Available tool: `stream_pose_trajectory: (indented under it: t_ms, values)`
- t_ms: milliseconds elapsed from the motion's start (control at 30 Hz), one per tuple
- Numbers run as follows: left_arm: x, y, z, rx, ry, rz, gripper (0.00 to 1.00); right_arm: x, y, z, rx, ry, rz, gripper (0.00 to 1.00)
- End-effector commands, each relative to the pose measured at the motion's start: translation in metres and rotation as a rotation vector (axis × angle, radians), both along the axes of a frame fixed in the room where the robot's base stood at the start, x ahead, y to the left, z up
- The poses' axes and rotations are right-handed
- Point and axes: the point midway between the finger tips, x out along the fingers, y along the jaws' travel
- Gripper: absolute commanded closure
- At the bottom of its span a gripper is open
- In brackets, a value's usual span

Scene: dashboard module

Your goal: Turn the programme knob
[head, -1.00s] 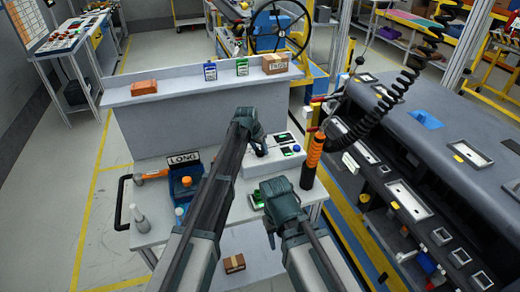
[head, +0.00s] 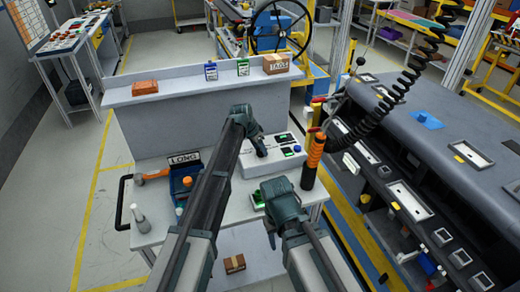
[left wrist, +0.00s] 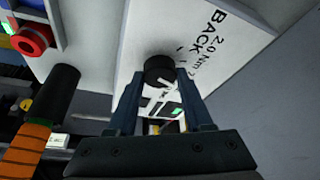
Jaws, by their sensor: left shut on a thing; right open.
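The programme knob (left wrist: 159,68) is a black round knob on a white panel face, seen in the left wrist view. My left gripper (left wrist: 158,84) is shut on it, one finger on each side. Black lettering including "BACK" and "2.0 Nm" is printed beside the knob. In the head view my left gripper (head: 261,150) reaches down onto the white control box (head: 254,168) on the bench, and mostly hides the knob. The knob's pointer angle cannot be told. My right gripper (head: 271,238) is open and empty, low at the bench's front edge.
A raised shelf (head: 190,88) runs behind.

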Motion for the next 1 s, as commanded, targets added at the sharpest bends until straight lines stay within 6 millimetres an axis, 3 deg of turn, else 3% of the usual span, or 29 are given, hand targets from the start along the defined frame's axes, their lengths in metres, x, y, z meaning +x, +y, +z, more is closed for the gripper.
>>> stream_pose_trajectory:
  t_ms: [67, 100, 267, 667, 1000]
  values:
    - [0.000, 0.000, 0.000, 0.001, 0.001, 0.000, 1.00, 0.000, 0.000, 0.000, 0.000, 0.000, 0.000, 0.50]
    - [0.000, 0.000, 0.000, 0.000, 0.001, 0.001, 0.47, 0.000, 0.000, 0.000, 0.000, 0.000, 0.000, 0.50]
    - [0.000, 0.000, 0.000, 0.000, 0.001, 0.001, 0.19, 0.000, 0.000, 0.000, 0.000, 0.000, 0.000, 0.50]
    - [-0.001, 0.001, 0.003, 0.000, 0.000, 0.001, 0.19, 0.000, 0.000, 0.003, 0.000, 0.000, 0.000, 0.50]
    - [-0.009, 0.009, 0.034, 0.000, 0.000, 0.001, 0.19, 0.000, 0.000, 0.034, 0.000, 0.000, 0.000, 0.50]
